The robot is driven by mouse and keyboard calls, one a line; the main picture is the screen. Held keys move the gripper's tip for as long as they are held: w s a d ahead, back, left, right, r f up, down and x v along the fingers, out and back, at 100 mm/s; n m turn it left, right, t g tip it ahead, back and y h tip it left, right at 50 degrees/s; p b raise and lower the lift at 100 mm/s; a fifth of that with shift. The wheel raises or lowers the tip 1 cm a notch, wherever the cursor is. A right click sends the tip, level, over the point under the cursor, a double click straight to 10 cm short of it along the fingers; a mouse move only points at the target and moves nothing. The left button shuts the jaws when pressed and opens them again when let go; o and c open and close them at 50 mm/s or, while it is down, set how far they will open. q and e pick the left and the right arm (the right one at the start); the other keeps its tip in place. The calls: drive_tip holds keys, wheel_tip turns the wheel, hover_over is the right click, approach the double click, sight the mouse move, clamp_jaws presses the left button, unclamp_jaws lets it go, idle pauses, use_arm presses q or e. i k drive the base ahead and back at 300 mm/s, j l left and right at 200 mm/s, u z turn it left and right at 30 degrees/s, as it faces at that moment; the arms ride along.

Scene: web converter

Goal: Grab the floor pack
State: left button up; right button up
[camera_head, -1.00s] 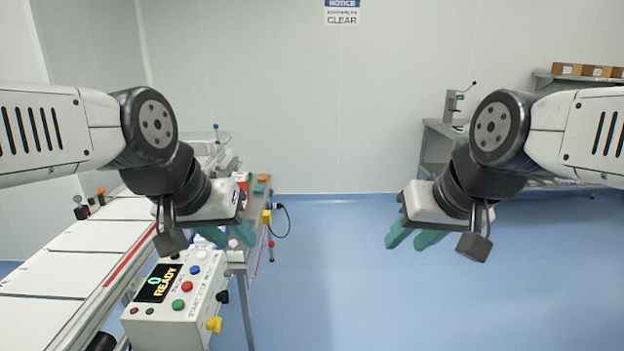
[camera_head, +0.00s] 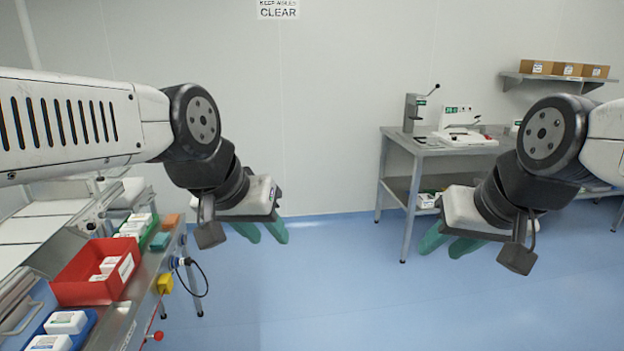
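No pack lying on the visible blue floor (camera_head: 330,290) can be made out. Small white packs (camera_head: 110,265) sit in a red bin on the bench at the left, and others lie in the blue bin in front of it; I cannot tell whether any is the floor pack. My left gripper (camera_head: 262,230) hangs in the air right of that bench, its two green fingers apart with nothing between them. My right gripper (camera_head: 452,243) hangs in front of the grey table, green fingers also apart and empty. My arms hide parts of the bench and table.
A red bin (camera_head: 72,278), a blue bin (camera_head: 88,330) and a green bin (camera_head: 150,228) stand on the left bench. A grey table (camera_head: 400,138) with instruments stands at the back right, below a shelf (camera_head: 545,78) with cardboard boxes. The floor between is clear.

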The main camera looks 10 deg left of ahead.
sight(147, 218)
drive_tip(key=i+u, duration=0.25)
drive_tip(key=i, duration=0.65)
drive_tip(key=i+l+u, duration=0.2)
drive_tip(key=i, duration=0.65)
drive_tip(key=i+u, duration=0.5)
drive_tip(key=i+l+u, duration=0.1)
drive_tip(key=i+u, duration=0.2)
drive_tip(key=u, duration=0.2)
drive_tip(key=i+u, duration=0.2)
drive_tip(key=u, duration=0.25)
drive_tip(key=i+u, duration=0.15)
drive_tip(key=u, duration=0.3)
drive_tip(key=i+u, duration=0.2)
drive_tip(key=u, duration=0.2)
drive_tip(key=i+l+u, duration=0.15)
drive_tip(key=u, duration=0.3)
drive_tip(key=i+l+u, duration=0.15)
drive_tip(key=u, duration=0.3)
